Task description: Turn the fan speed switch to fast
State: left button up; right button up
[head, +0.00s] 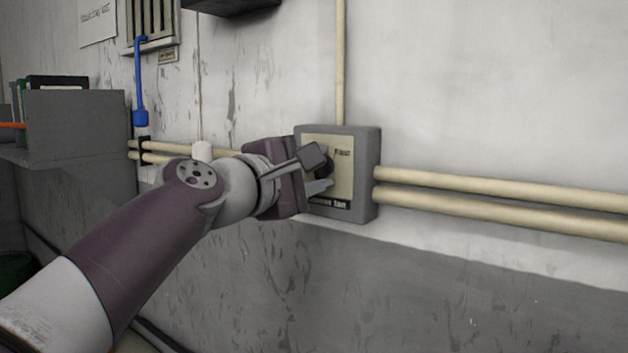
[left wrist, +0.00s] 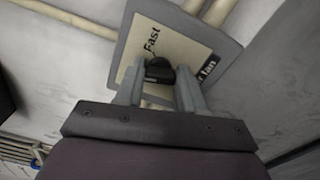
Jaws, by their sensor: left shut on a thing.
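The fan speed switch is a grey wall box (head: 366,160) with a cream face plate; the word "Fast" reads at the upper right of the plate in the head view. Its black knob (head: 325,166) sits near the middle of the plate. In the left wrist view the knob (left wrist: 159,71) lies between the two fingers. My left gripper (head: 322,176) is at the plate, shut on the knob, and hides the left part of the plate. In the left wrist view the left gripper (left wrist: 158,88) covers the plate's lower part. My right gripper is not in view.
Two cream pipes (head: 500,192) run along the wall to the right of the box, and another pipe (head: 340,60) rises above it. A grey shelf (head: 80,135) with binders is at the left. The wall right of the box is otherwise clear.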

pick_arm(q)
jog(key=shift+a+r+m+b, duration=0.1)
jog(key=shift+m+b, duration=1.15)
jog(key=shift+m, duration=1.6)
jog(key=shift+r+m+b, duration=0.1)
jog(key=shift+m+b, duration=1.15)
jog(key=shift+m, duration=1.9)
jog(key=o, duration=1)
jog(key=shift+w, duration=0.1)
jog(key=shift+o, duration=0.2)
jog(key=shift+w+f, duration=0.1)
jog(key=shift+f, duration=0.05)
